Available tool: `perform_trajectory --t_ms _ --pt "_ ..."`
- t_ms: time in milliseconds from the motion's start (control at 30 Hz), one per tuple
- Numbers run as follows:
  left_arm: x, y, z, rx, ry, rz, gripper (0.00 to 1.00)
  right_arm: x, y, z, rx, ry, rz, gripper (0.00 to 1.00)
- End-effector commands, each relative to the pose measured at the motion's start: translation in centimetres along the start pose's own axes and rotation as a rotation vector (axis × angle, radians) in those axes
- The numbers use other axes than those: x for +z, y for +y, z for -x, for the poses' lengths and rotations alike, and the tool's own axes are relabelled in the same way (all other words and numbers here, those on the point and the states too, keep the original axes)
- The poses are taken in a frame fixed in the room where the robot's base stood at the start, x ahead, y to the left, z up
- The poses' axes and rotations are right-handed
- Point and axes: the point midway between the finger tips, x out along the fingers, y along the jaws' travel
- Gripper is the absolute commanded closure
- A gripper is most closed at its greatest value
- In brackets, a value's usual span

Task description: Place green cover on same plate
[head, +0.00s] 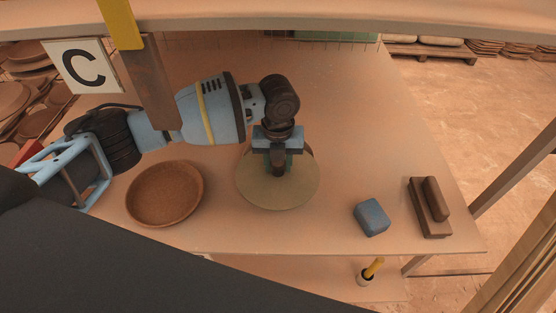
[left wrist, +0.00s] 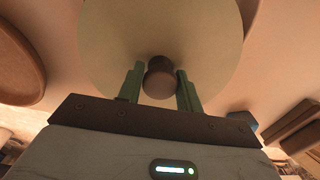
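The green cover (head: 278,192) is a pale olive disc with a brown knob, at the middle of the table. My left gripper (head: 278,166) comes down over it from above. In the left wrist view its two green fingers (left wrist: 161,84) stand on both sides of the knob (left wrist: 160,78) and look closed on it. The cover (left wrist: 160,35) fills the top middle of that view. A brown rim (head: 307,148) shows past the cover's upper right edge, perhaps a plate; most of it is hidden. I cannot tell whether the cover touches it. My right gripper is not in view.
A brown round plate (head: 165,194), empty, lies left of the cover. A blue block (head: 371,217) and a brown block piece (head: 429,207) lie to the right, near the table's edge. A sign with C (head: 84,67) hangs at upper left. A yellow-handled tool stands on the lower shelf.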

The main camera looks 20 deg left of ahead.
Motion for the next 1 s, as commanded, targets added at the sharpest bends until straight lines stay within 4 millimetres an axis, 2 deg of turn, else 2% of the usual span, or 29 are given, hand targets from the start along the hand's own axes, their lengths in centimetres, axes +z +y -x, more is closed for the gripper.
perform_trajectory --t_ms 33,133,400,533,667,1000 --pt "0.0 0.0 0.1 0.0 -0.001 0.0 0.57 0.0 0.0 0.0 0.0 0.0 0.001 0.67" --pt "0.0 0.0 0.1 0.0 -0.001 0.0 0.46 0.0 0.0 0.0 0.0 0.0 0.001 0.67" --pt "0.0 0.0 0.2 -0.001 -0.001 0.0 0.46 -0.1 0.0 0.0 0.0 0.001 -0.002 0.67" --pt "0.0 -0.1 1.0 -0.002 -0.002 -0.001 0.46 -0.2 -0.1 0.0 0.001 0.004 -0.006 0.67" --pt "0.1 -0.1 2.9 -0.002 -0.003 -0.001 0.46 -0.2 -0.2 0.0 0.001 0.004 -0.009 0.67" --pt "0.0 -0.1 9.5 -0.002 -0.003 -0.002 0.46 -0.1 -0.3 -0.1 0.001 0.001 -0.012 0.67"
